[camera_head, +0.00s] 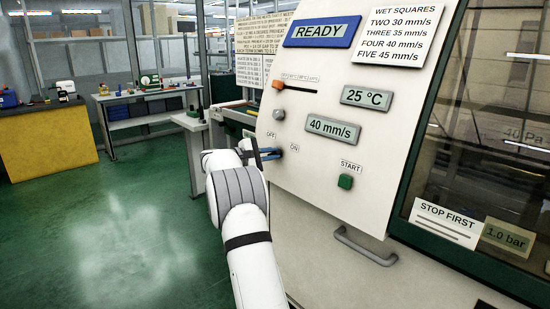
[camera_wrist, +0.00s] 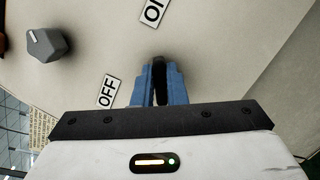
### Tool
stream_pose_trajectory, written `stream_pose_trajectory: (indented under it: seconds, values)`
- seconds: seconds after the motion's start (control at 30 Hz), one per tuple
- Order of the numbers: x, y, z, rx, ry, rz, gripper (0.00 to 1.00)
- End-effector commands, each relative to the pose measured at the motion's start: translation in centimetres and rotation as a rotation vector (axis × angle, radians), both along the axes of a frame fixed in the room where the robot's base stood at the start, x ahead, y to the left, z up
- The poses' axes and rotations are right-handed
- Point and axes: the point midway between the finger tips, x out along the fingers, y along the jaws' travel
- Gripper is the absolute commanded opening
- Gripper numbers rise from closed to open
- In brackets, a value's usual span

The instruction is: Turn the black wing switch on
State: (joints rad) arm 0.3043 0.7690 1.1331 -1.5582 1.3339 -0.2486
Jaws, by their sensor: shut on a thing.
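The black wing switch (camera_wrist: 160,77) shows in the wrist view as a narrow dark strip between the two blue fingers of my gripper (camera_wrist: 159,90). My gripper is shut on it at the machine's pale panel (camera_wrist: 220,50). The OFF label (camera_wrist: 107,92) lies just left of the fingers, and the ON label (camera_wrist: 153,12) lies beyond their tips. In the head view my gripper (camera_head: 270,154) reaches the panel below the OFF label (camera_head: 271,134) and left of the ON label (camera_head: 294,147). The fingers hide most of the switch, so its exact angle is unclear.
A grey knob (camera_head: 279,115) sits above the switch and shows in the wrist view (camera_wrist: 47,45). An orange slider (camera_head: 278,86) is higher. A green START button (camera_head: 345,182) and a handle (camera_head: 365,247) are to the right. The READY display (camera_head: 321,32) is on top. Green floor is free at left.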

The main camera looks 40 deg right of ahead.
Motion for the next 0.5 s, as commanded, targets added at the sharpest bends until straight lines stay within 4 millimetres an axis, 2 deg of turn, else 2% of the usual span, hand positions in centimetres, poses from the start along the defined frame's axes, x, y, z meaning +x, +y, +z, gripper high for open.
stream_pose_trajectory:
  seconds: [0.5]
  values:
    - [0.26, 0.42, -0.17, 0.007, -0.048, -0.003, 0.00]
